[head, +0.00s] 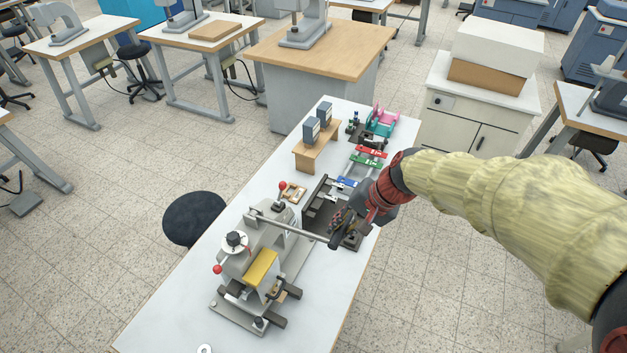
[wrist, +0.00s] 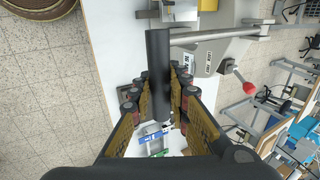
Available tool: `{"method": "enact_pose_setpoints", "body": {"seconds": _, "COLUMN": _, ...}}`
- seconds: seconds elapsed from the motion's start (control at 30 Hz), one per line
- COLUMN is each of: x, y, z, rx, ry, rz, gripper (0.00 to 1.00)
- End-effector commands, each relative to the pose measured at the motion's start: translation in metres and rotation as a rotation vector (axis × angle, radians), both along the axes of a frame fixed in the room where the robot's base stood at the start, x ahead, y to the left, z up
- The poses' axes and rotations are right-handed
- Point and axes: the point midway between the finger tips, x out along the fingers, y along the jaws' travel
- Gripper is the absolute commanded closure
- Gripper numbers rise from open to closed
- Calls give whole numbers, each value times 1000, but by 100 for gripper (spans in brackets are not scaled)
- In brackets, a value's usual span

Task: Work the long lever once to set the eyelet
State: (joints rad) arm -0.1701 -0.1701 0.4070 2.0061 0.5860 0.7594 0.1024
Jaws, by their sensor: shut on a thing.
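The grey press (head: 262,262) stands on the white table, with a yellow block (head: 262,268) on its front. Its long lever (head: 290,226) runs right from the top of the press, roughly level in the head view. The lever ends in a black cylindrical grip (wrist: 158,70). My gripper (head: 341,228) is shut around this grip at the lever's end. In the wrist view its fingers lie on both sides of the grip, and the metal lever arm (wrist: 205,36) shows beyond. I cannot make out an eyelet.
Dark fixtures (head: 318,203) stand just behind the lever end. A small wooden stand (head: 317,152) with grey boxes and coloured trays (head: 368,158) sit farther back. A black stool (head: 194,218) is left of the white table (head: 185,300). The table's near left part is mostly clear.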

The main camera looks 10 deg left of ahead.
Motion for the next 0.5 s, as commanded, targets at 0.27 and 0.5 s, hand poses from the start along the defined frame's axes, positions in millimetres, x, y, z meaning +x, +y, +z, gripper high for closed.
{"method": "enact_pose_setpoints", "body": {"seconds": 0.27, "x": -1, "y": -2, "z": -19, "rx": -1, "ry": 0, "rz": 0, "gripper": 99}}
{"method": "enact_pose_setpoints", "body": {"seconds": 0.5, "x": -1, "y": -3, "z": -45, "rx": -2, "ry": 2, "rz": 0, "gripper": 99}}
